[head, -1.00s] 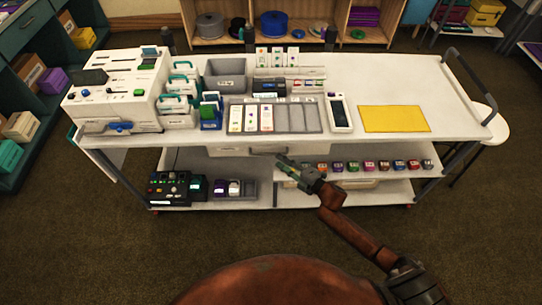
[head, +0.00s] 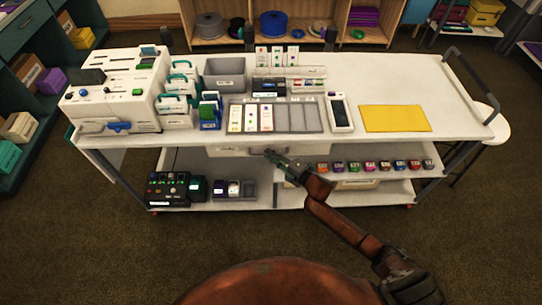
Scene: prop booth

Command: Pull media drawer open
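The white media drawer (head: 228,151) sits under the tabletop, left of the middle, with a small label on its front. It looks closed, its front close under the table edge. My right gripper (head: 269,153) is at the drawer's handle, which it partly covers. The fingers are too small and dark to tell whether they are open, shut, or around the handle. My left gripper is not in view.
The white cart top (head: 385,92) carries a white machine (head: 115,92), a grey card tray (head: 310,118) and a yellow mat (head: 394,118). Below, a shelf row of small coloured items (head: 385,166) lies right of my arm. A black control box (head: 168,188) stands lower left.

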